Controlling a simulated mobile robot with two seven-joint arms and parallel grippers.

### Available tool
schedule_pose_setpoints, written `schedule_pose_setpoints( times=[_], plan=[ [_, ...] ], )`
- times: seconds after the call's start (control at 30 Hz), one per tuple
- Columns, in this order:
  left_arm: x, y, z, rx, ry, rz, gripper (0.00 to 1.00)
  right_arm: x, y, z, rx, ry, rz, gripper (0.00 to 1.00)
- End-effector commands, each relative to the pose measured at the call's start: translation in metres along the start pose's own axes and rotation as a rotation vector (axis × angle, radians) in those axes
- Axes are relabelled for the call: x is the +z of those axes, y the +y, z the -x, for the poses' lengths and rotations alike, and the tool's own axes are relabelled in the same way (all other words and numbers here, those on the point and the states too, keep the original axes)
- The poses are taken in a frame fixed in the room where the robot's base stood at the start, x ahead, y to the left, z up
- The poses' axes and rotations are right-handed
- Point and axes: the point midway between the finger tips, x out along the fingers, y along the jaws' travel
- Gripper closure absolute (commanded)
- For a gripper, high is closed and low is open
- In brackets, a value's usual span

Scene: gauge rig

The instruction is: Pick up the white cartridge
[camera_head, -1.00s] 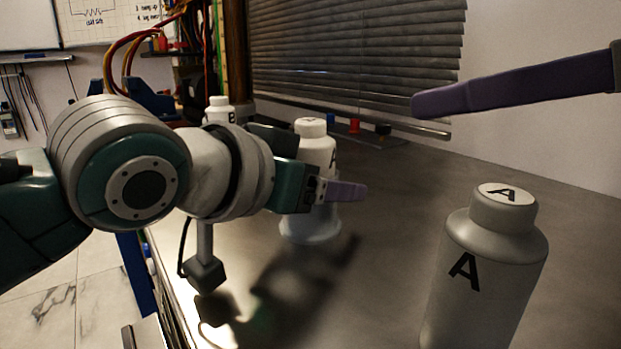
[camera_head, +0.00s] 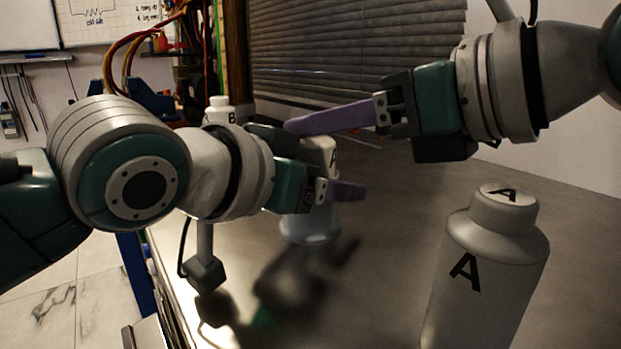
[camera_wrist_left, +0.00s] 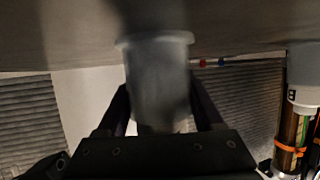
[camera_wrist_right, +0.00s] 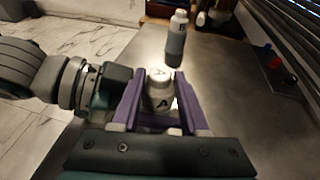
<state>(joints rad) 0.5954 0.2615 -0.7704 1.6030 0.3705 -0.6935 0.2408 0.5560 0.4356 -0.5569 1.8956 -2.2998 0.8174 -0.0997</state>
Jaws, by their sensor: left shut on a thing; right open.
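A white cartridge (camera_head: 322,150) marked A is held in my left gripper (camera_head: 335,168). Its wider base (camera_head: 310,226) shows below the fingers; I cannot tell whether it touches the table. In the left wrist view the cartridge (camera_wrist_left: 158,75) is between the left fingers. My right gripper (camera_head: 300,125) is open, its purple finger crossing in front of the cartridge's top. In the right wrist view the cartridge's top (camera_wrist_right: 158,92) shows between the open right fingers; I cannot tell whether they touch it. Another white cartridge (camera_head: 485,265) marked A stands upright at front right.
A cartridge marked B (camera_head: 218,108) stands at the back left; it also shows in the right wrist view (camera_wrist_right: 176,40). The grey table (camera_head: 390,250) is clear between the two A cartridges. Blinds (camera_head: 350,55) and a wall border the back.

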Motion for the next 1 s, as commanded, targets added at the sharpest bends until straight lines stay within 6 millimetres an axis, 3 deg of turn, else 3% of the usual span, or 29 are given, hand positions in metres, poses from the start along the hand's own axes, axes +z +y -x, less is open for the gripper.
schedule_pose_setpoints(
  times=[0.17, 0.53, 1.0],
  plan=[
    [0.0001, 0.0000, 0.0000, 0.000, 0.000, 0.000, 0.84, 0.0001, -0.0001, 0.0003, 0.000, 0.000, 0.000, 0.58],
    [0.0001, 0.0001, 0.0000, 0.000, 0.000, 0.000, 0.84, -0.0001, -0.0003, 0.0006, 0.000, 0.000, -0.001, 1.00],
    [0.0000, 0.0000, 0.0000, 0.000, 0.000, 0.000, 0.84, -0.0003, -0.0003, 0.0006, 0.000, 0.001, -0.001, 1.00]
  ],
)
